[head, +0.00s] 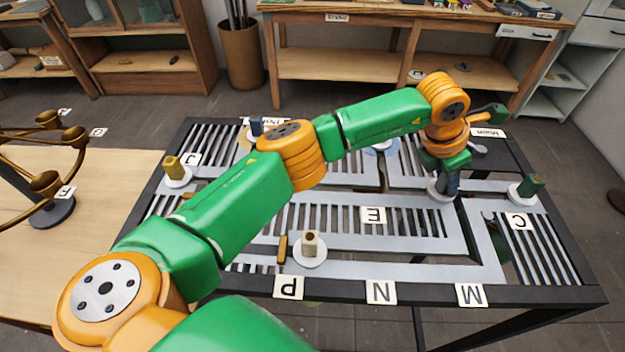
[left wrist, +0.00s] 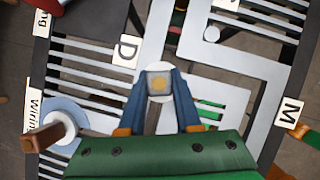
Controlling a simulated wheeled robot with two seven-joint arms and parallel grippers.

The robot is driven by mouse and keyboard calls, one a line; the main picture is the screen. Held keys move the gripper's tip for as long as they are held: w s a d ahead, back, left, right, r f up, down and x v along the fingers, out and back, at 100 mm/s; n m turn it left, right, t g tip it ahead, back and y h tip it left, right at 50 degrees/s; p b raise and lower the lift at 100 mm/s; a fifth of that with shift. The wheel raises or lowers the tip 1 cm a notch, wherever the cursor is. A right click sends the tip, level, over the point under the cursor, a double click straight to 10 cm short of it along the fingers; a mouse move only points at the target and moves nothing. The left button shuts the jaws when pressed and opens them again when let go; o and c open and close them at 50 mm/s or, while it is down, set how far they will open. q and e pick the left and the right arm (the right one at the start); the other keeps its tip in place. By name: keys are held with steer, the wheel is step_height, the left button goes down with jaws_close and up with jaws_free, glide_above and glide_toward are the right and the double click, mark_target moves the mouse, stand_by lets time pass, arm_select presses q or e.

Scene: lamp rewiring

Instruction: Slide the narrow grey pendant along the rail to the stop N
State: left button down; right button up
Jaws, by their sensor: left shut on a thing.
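My left gripper (head: 447,188) reaches over the slotted rail board (head: 455,272). In the left wrist view its two blue fingers (left wrist: 160,88) are shut on a narrow grey pendant (left wrist: 158,82) with a tan centre. The pendant's white round base (head: 434,194) shows below the gripper in the head view, on the rail between the labels E and C; the fingers hide most of its body. The stop label N (head: 381,292) is on the board's near edge, between P (head: 289,287) and M (head: 470,294).
A beige pendant (head: 311,243) on a white disc stands near P. A green pendant (head: 530,187) stands right, a yellow one (head: 174,168) left and a blue one (head: 256,128) at the back. A brown pendant (left wrist: 45,137) shows in the left wrist view. A brass lamp (head: 48,183) stands left.

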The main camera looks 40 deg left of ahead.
arm_select(q)
steer(key=shift+w+d+r+p, duration=0.1)
steer(key=shift+w+d+p, duration=0.2)
steer(key=shift+d, duration=0.25)
steer(key=shift+w+d+r+p, duration=0.15)
steer(key=shift+w+d, duration=0.1)
steer(key=shift+d, duration=0.25)
steer(key=shift+w+d+f, duration=0.25)
steer(key=shift+d, duration=0.05)
